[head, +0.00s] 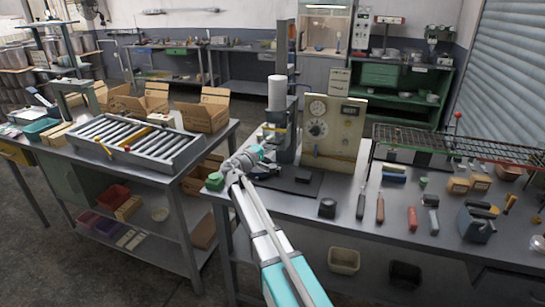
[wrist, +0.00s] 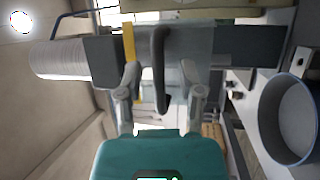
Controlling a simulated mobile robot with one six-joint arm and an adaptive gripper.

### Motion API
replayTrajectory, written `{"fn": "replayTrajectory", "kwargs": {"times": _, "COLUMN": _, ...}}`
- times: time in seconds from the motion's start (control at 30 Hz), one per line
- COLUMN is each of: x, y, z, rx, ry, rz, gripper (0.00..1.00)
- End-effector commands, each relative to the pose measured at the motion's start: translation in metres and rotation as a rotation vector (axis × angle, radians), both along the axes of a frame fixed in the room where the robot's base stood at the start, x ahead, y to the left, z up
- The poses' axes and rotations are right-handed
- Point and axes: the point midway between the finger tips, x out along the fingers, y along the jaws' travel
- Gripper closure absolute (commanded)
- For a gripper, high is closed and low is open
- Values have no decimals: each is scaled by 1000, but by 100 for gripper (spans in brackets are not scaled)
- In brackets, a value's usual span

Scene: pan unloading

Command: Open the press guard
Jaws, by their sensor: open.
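The press (head: 278,95) stands on the workbench, a grey column with a pale cylinder on top. In the wrist view, the press guard (wrist: 190,62) is a see-through grey panel with a yellow strip (wrist: 129,45) beside it. A dark curved handle (wrist: 159,60) stands out from the guard. My gripper (wrist: 160,92) is open, one finger on each side of the handle's lower end as pictured. I cannot tell whether a finger touches it. In the head view, my gripper (head: 257,156) is in front of the press, and the arm hides part of the guard's lower front.
A beige control panel (head: 343,140) with dials stands right of the press. A black block (head: 327,207) and several hand tools lie on the bench to the right. A green object (head: 214,181) is at the bench's left corner. A roller tray (head: 135,142) occupies the left table.

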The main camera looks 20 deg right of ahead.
Motion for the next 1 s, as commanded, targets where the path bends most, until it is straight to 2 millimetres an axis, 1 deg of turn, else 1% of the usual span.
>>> {"fn": "replayTrajectory", "kwargs": {"times": 0.17, "x": 0, "y": 0, "z": -4, "rx": 0, "ry": 0, "rz": 0, "gripper": 52}}
{"fn": "replayTrajectory", "kwargs": {"times": 0.37, "x": 0, "y": 0, "z": -15, "rx": 0, "ry": 0, "rz": 0, "gripper": 52}}
{"fn": "replayTrajectory", "kwargs": {"times": 1.0, "x": 0, "y": 0, "z": -67, "rx": 1, "ry": 0, "rz": 0, "gripper": 52}}
